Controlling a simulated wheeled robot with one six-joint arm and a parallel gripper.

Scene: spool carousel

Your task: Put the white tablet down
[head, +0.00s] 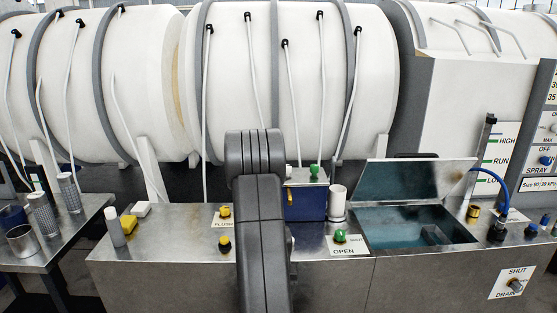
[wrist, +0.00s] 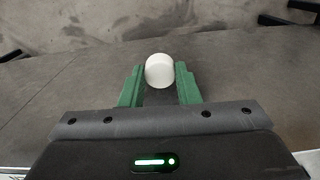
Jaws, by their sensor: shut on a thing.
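The white tablet (wrist: 160,72) is a short, rounded white piece in the wrist view. My gripper (wrist: 159,84) has its two green fingers shut on it, one at each side. A plain grey surface (wrist: 60,95) shows beyond and below; I cannot tell whether the tablet touches it. In the head view my dark arm stands in the middle of the picture, and neither the gripper nor the held tablet can be made out there.
A steel bench (head: 170,240) carries yellow and green knobs, a blue box (head: 305,203), a white cylinder (head: 337,203) and an open-lidded basin (head: 415,228). A side table (head: 45,255) at left holds metal cups. Large white drums (head: 290,80) stand behind.

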